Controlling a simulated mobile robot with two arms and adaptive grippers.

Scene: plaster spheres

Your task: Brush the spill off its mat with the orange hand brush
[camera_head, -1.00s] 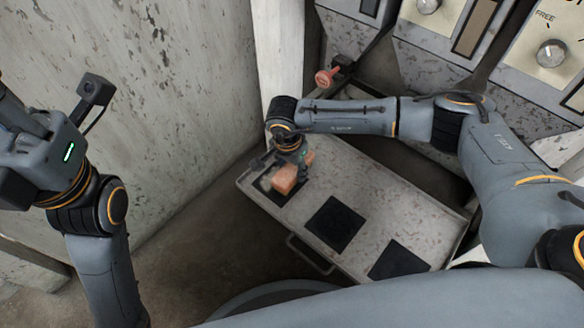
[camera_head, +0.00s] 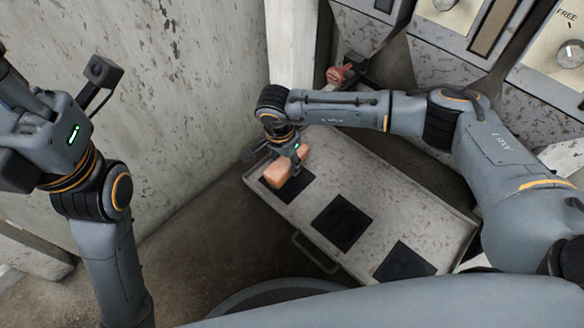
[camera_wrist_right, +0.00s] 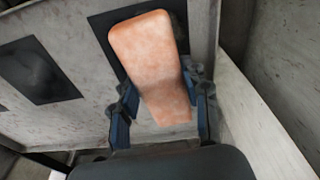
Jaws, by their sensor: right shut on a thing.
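My right gripper (camera_head: 296,164) is shut on the orange hand brush (camera_head: 277,174). The brush is a blocky, pale-orange piece, over the upper-left part of the leftmost dark mat (camera_head: 297,188). In the right wrist view, the brush (camera_wrist_right: 150,60) sits between both fingers and covers much of the mat (camera_wrist_right: 108,32). I cannot tell whether the brush touches the mat. No spill can be made out on the visible part of this mat; the brush may hide it. My left arm shows at the left, but its fingers are out of view.
The mat lies on a grey, speckled tray table (camera_head: 375,195) with a raised rim and front handle. Two more dark mats, the middle one (camera_head: 341,222) and the right one (camera_head: 404,263), look bare. A plaster wall (camera_head: 190,80) stands close to the left. A red knob (camera_head: 338,75) is behind.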

